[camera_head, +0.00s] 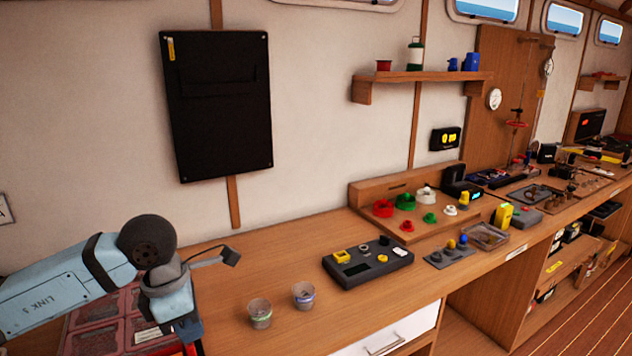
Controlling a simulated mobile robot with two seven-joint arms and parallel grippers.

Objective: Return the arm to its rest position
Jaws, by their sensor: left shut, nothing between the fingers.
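My left arm (62,290) comes in from the left, light blue with a dark round joint. My left gripper (188,332) hangs down at its end, at the left end of the wooden counter (250,285). It is shut and empty, and its tips are hard to make out. It is in front of a red tray (90,322) with several compartments, which it partly hides. My right gripper is not in view.
Two small clear cups (260,314) (303,296) stand right of the gripper. Beyond them are a dark panel box (368,268) and a wooden stand (440,226) with coloured coils. A black panel (217,110) hangs on the wall. The counter behind the cups is clear.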

